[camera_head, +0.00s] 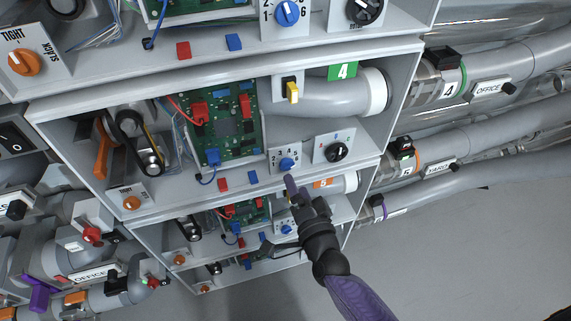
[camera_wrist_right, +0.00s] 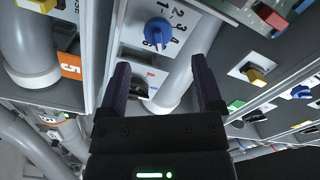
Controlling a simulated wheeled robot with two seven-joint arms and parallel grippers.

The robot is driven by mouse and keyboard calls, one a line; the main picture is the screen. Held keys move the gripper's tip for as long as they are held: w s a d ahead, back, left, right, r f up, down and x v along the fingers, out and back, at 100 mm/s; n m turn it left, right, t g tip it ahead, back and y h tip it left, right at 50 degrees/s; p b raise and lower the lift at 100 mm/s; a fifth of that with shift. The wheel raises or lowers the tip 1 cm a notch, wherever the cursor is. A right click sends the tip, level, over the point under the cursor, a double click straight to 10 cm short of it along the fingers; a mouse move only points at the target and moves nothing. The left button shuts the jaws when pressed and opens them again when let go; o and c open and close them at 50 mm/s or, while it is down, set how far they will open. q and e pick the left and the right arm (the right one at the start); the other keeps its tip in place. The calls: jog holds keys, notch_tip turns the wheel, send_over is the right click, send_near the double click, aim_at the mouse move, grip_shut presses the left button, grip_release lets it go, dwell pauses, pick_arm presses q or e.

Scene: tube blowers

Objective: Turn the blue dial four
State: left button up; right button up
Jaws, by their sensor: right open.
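The blue dial of unit four (camera_head: 287,164) sits on a white numbered plate at the front edge of the box with the green 4 label (camera_head: 342,71). A large blue dial (camera_wrist_right: 157,33), which appears to be the same one, shows at the top of the right wrist view. Its pointer setting is not clear. My right gripper (camera_head: 292,190) is just below the dial in the head view. In the right wrist view its two fingers (camera_wrist_right: 160,63) are spread apart and empty, with the dial beyond them, apart from it. My left gripper is not in view.
A black dial (camera_head: 337,151) sits to the right of the blue one and shows between my fingers in the wrist view (camera_wrist_right: 138,88). The box with the orange 5 label (camera_wrist_right: 70,65) lies close below. A grey pipe (camera_head: 340,102) and a green circuit board (camera_head: 227,122) fill unit four.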

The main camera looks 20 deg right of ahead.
aim_at(289, 169)
jog(key=w+b, duration=0.1)
jog(key=w, duration=0.4)
jog(key=shift+w+a, duration=0.1)
jog(key=shift+w, duration=0.15)
jog(key=shift+f, duration=0.1)
grip_shut()
